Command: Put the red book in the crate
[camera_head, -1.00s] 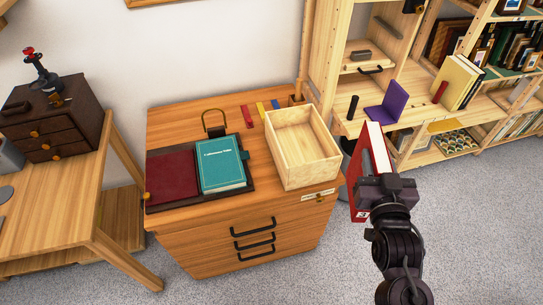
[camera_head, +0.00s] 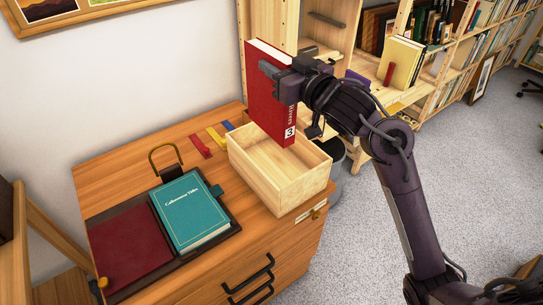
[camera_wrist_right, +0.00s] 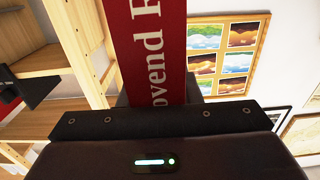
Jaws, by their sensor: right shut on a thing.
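The red book (camera_head: 267,98) is upright in my right gripper (camera_head: 277,72), which is shut on its upper part. The book hangs above the back of the wooden crate (camera_head: 302,189), its lower end overlapping the crate's opening in the head view; I cannot tell its exact height. The crate is open-topped, looks empty in the part that shows, and stands on the wooden cabinet. In the right wrist view the book's red spine (camera_wrist_right: 158,50) with white lettering rises from the gripper. My left gripper is not in view.
A bookshelf (camera_head: 440,72) stands behind and to the right. A picture frame (camera_head: 75,18) hangs on the wall.

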